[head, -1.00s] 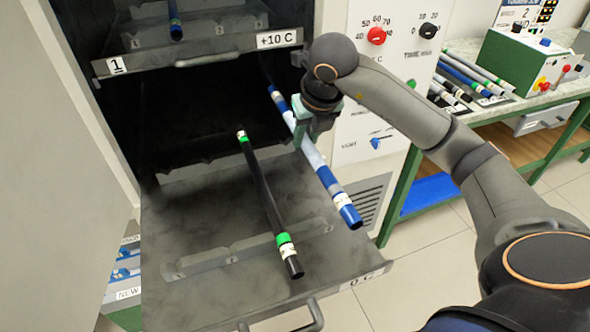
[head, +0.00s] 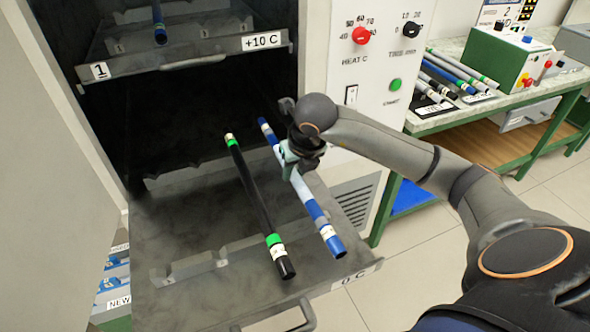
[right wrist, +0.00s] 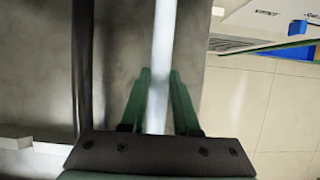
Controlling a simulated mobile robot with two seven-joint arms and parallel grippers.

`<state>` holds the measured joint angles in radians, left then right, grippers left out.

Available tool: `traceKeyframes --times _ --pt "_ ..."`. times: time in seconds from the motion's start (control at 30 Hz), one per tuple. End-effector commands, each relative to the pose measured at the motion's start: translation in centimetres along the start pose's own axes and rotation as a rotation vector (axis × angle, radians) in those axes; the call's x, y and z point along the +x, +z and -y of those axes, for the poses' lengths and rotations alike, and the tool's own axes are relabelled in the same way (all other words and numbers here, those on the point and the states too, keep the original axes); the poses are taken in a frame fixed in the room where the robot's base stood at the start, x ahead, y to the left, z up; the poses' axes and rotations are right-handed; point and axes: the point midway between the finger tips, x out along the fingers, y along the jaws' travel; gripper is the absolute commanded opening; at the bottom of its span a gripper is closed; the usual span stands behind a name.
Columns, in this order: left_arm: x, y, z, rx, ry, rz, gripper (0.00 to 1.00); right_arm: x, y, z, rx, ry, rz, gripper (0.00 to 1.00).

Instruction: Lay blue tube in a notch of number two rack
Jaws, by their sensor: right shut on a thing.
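My right gripper (head: 289,160) is shut on the blue tube (head: 333,240), around its pale middle. In the right wrist view the pale part of the tube (right wrist: 163,50) runs between the green fingers (right wrist: 158,100). The blue tube lies over the right side of the pulled-out lower tray (head: 190,305), along the tray's depth. It passes over the right part of the notched front rack (head: 190,268); I cannot tell whether it touches a notch. A notched back rack (head: 165,180) is partly hidden. No number two is readable on the lower tray. My left gripper is out of view.
A black tube (head: 262,215) with green bands lies just left of the blue tube across the racks. The upper tray, labelled 1 (head: 100,71), holds another blue tube (head: 159,25). The control panel (head: 372,75) stands right; a bench (head: 425,122) holds several rods.

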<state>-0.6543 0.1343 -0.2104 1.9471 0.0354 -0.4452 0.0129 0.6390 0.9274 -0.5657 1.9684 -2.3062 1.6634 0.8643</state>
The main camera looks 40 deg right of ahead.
Motion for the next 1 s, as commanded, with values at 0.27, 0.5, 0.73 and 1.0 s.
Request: traceKeyframes --times 0.27,0.5,0.73,1.0 --pt "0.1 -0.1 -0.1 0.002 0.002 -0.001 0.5 0.1 -0.1 0.0 0.0 -0.001 0.0 0.54" --pt "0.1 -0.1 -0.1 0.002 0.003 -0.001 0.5 0.1 -0.1 0.0 0.0 -0.001 0.0 0.6" --pt "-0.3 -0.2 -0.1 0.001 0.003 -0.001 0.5 -1.2 0.2 0.0 0.0 -0.001 0.003 0.6" --pt "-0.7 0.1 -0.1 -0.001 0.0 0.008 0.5 -7.1 0.2 0.0 -0.001 0.0 0.006 0.6"
